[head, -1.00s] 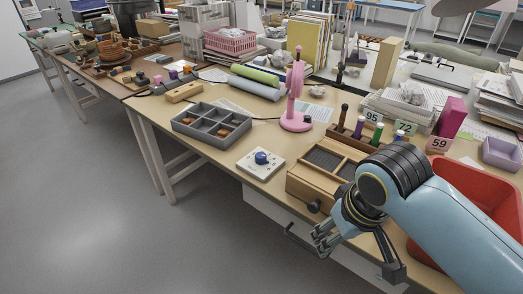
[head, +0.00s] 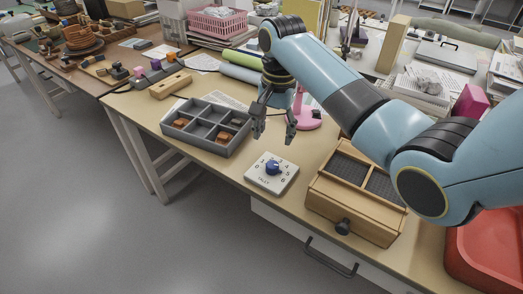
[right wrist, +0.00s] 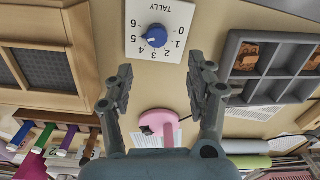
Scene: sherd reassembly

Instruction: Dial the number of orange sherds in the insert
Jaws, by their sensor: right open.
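The white TALLY plate (head: 252,177) lies on the table with a blue knob (head: 272,167) at its centre and digits around it. In the right wrist view the knob (right wrist: 153,41) sits among the digits 0 to 6; I cannot tell surely which one it points at. The grey insert (head: 216,151), divided into compartments, stands behind and left of the plate. Orange-brown sherds (head: 181,123) show in some compartments; its walls partly hide others. My right gripper (head: 274,132) is open and empty, above the table just behind the plate. My left gripper is out of view.
A wooden box (head: 335,212) with dark mesh stands right of the plate, near the table edge. A pink stand (head: 309,117) is behind my gripper. A red bin (head: 490,245) is at right. The table between insert and plate is clear.

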